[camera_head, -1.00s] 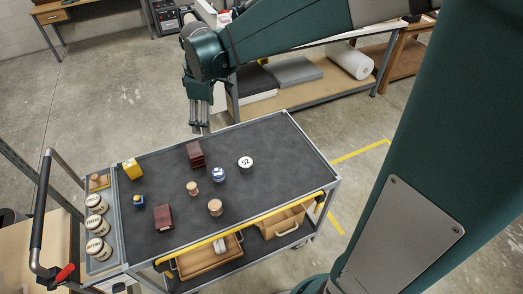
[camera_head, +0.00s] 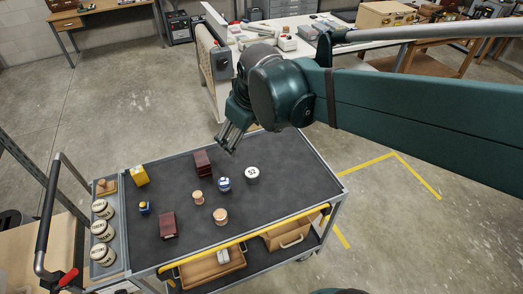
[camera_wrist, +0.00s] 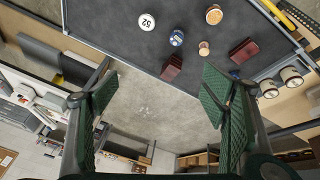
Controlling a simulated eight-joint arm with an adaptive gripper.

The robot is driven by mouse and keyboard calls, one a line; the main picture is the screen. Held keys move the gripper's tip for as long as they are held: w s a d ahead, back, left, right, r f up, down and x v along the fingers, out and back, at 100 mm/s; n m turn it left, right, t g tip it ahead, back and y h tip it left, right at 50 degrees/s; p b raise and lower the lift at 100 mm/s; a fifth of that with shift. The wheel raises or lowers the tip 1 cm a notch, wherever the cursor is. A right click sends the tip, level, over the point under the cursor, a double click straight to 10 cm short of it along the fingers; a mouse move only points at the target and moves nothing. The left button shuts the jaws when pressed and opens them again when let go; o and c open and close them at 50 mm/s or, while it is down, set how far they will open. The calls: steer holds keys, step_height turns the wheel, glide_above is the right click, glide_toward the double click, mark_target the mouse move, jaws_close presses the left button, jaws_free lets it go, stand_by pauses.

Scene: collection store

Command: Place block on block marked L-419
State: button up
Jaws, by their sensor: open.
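Two dark red-brown blocks stand on the grey cart top (camera_head: 285,185). One block (camera_head: 202,162) is near the back edge, and the other block (camera_head: 168,226) is near the front left. In the wrist view they are the back block (camera_wrist: 172,67) and the front block (camera_wrist: 244,51). No L-419 marking can be read on either. My gripper (camera_head: 228,142) is open and empty, above the cart's back edge, right of the back block. In the wrist view, its two green fingers (camera_wrist: 158,95) are wide apart with only floor between them.
Around the blocks stand a white round piece marked 52 (camera_head: 252,173), a blue-white piece (camera_head: 224,184), two wooden pieces (camera_head: 220,216), a small blue-yellow piece (camera_head: 144,208) and a yellow block (camera_head: 139,175). The cart's right side is clear.

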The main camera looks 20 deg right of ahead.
steer(key=s+d+f+m+t, duration=0.1)
steer(key=s+m, duration=0.4)
steer(key=s, duration=0.7)
steer(key=shift+d+f+m+t, duration=0.3)
steer(key=shift+d+t, duration=0.4)
steer(key=shift+d, duration=0.35)
